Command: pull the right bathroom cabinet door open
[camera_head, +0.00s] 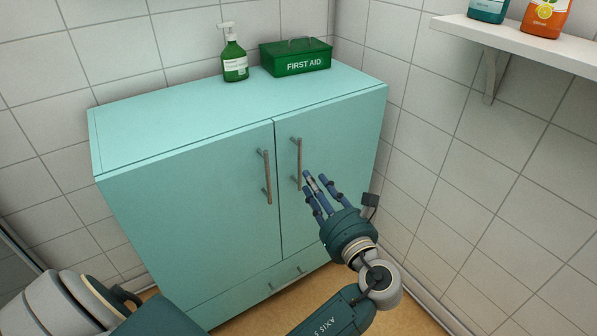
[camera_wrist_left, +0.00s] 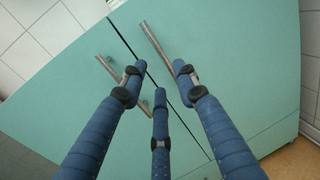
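The teal cabinet has a right door (camera_head: 340,130) and a left door (camera_head: 190,190), both closed flush at the centre seam. The right door's vertical bar handle (camera_head: 298,163) is beside the seam, and it also shows in the left wrist view (camera_wrist_left: 157,46). My left gripper (camera_head: 314,181) is in front of the right door, just right of the handle's lower end in the head view. Its three blue fingers are spread and empty, pointing toward the door. In the left wrist view the handle's lower end appears near the fingertips; contact cannot be told. My right gripper is not in view.
The left door's handle (camera_head: 266,176) is close beside the seam. A drawer (camera_head: 255,290) is below the doors. A green soap bottle (camera_head: 234,55) and first aid box (camera_head: 296,57) stand on top. A wall shelf (camera_head: 520,38) and tiled wall are at right.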

